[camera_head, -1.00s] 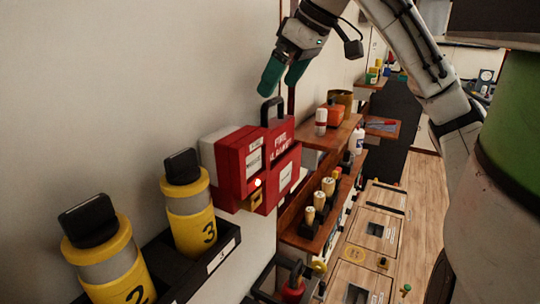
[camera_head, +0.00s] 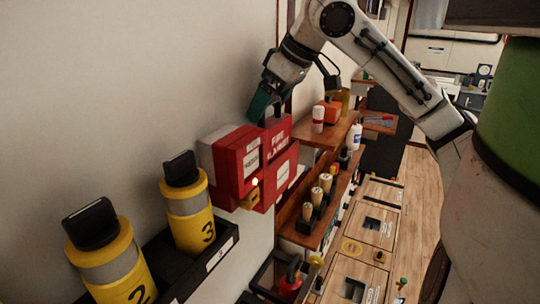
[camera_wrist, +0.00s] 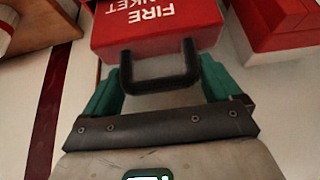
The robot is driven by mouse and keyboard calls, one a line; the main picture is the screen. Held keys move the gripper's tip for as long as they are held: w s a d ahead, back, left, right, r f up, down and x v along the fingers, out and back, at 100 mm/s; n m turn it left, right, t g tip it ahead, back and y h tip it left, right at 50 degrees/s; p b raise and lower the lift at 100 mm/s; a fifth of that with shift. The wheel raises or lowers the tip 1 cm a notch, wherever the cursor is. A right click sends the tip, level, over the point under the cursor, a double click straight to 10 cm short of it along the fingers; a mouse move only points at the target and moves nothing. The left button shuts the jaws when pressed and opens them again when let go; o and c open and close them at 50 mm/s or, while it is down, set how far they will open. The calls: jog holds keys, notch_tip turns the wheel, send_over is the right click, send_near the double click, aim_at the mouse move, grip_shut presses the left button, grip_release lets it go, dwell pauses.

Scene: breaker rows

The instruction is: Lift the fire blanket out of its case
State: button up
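The fire blanket is a red pack with white lettering (camera_head: 279,135), upright in the top of a red case with a white label (camera_head: 284,174) on the wall. Its black handle (camera_wrist: 160,72) stands up from the pack in the wrist view. My gripper (camera_head: 262,106) is at the handle from above in the head view. In the wrist view my gripper (camera_wrist: 160,92) is open, with one green finger on each side of the handle. A gap shows between each finger and the handle. The fingers partly hide the handle in the head view.
A red and white box (camera_head: 238,158) with a brass padlock (camera_head: 251,197) is close beside the case on the left. Yellow numbered canisters (camera_head: 188,212) stand in a black rack further left. Wooden shelves (camera_head: 326,140) with small items are to the right.

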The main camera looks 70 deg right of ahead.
jog(key=c, duration=1.4)
jog(key=shift+r, duration=0.1)
jog(key=shift+r, duration=0.1)
